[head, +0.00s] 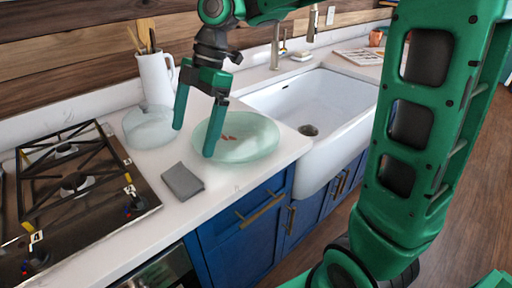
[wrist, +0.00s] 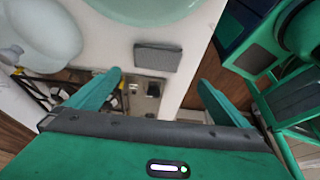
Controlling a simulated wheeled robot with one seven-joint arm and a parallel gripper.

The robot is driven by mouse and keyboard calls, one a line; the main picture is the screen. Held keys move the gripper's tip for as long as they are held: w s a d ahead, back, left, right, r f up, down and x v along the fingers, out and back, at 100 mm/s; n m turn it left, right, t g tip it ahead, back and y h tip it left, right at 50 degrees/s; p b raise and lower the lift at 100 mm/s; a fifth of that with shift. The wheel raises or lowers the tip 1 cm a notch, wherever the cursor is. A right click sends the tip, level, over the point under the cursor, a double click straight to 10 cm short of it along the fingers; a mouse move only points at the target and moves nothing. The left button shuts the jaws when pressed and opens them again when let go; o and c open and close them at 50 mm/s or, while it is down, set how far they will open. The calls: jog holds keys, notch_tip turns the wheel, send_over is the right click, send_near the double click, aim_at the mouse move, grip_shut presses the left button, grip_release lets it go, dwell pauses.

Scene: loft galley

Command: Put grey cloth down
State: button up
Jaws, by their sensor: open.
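The grey cloth (head: 183,181) lies flat and folded on the white counter (head: 226,185), between the stove and a pale green glass plate. It also shows in the wrist view (wrist: 157,57), ahead of the fingers and apart from them. My gripper (head: 194,128) is open and empty above the counter, in front of the glass plate and up from the cloth. In the wrist view my gripper (wrist: 158,88) has its two green fingers spread wide with nothing between them.
The pale green glass plate (head: 252,136) sits right of the cloth. The gas stove (head: 75,187) is at left, the white sink (head: 325,97) at right. The counter's front edge is close to the cloth.

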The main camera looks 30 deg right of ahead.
jog(key=s+d+m, duration=0.1)
jog(key=d+m, duration=0.2)
jog(key=d+f+m+t, duration=0.1)
jog(key=d+m, duration=0.1)
jog(key=d, duration=0.2)
jog(key=s+d+f+m+h, duration=0.1)
jog(key=d+m, duration=0.2)
jog(key=d, duration=0.1)
jog(key=shift+s+m, duration=0.3)
jog(key=shift+s, duration=0.05)
jog(key=s+d+f+m+h, duration=0.1)
jog(key=s+d+f+m, duration=0.2)
jog(key=s+d+m, duration=0.6)
jog(key=s+d+f+m+h, duration=0.2)
jog(key=s+d+f+m, duration=0.2)
jog(key=s+d+m, duration=0.6)
jog(key=shift+s+f, duration=0.25)
jog(key=shift+s, duration=0.1)
jog(key=shift+w+f, duration=0.25)
jog(key=shift+w, duration=0.35)
